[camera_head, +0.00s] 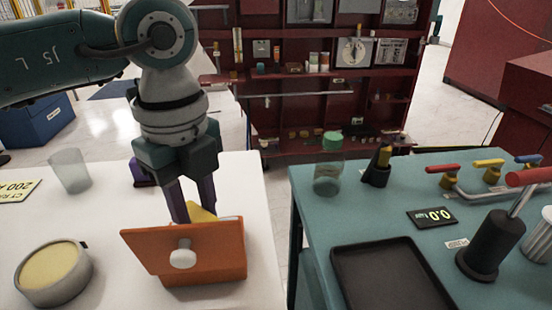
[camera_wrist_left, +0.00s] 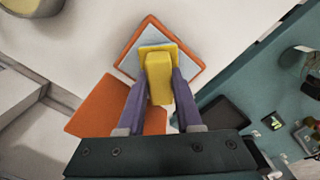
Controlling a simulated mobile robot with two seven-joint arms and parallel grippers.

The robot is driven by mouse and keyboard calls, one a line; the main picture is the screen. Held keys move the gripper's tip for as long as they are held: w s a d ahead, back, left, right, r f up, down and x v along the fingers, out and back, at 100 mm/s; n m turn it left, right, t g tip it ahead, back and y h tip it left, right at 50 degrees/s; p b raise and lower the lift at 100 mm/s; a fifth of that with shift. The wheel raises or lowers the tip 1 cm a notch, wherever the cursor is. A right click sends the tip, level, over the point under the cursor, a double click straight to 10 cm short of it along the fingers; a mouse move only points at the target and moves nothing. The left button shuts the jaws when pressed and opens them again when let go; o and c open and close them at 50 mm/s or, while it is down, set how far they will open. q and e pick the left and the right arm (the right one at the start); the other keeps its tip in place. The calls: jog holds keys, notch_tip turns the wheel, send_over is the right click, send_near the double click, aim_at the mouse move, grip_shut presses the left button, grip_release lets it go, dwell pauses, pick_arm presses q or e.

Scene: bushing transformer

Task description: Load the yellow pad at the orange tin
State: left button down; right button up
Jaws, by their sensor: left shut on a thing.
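The orange tin (camera_head: 235,262) sits on the white table, its orange lid (camera_head: 165,250) with a white knob facing the head camera. In the left wrist view the tin's square orange rim (camera_wrist_left: 128,52) surrounds a pale interior, and the lid (camera_wrist_left: 90,108) lies to its lower left. My left gripper (camera_head: 193,212) points down behind the lid and is shut on the yellow pad (camera_head: 203,214). My right gripper is not in view.
A round tin with a yellow top (camera_head: 50,270) and a clear cup (camera_head: 69,170) stand on the white table's left.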

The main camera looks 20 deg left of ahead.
aim_at(197, 214)
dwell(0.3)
pick_arm(q)
notch_tip(197, 214, up, 7)
jog(key=p, duration=0.6)
jog(key=shift+p, duration=0.35)
dwell(0.3)
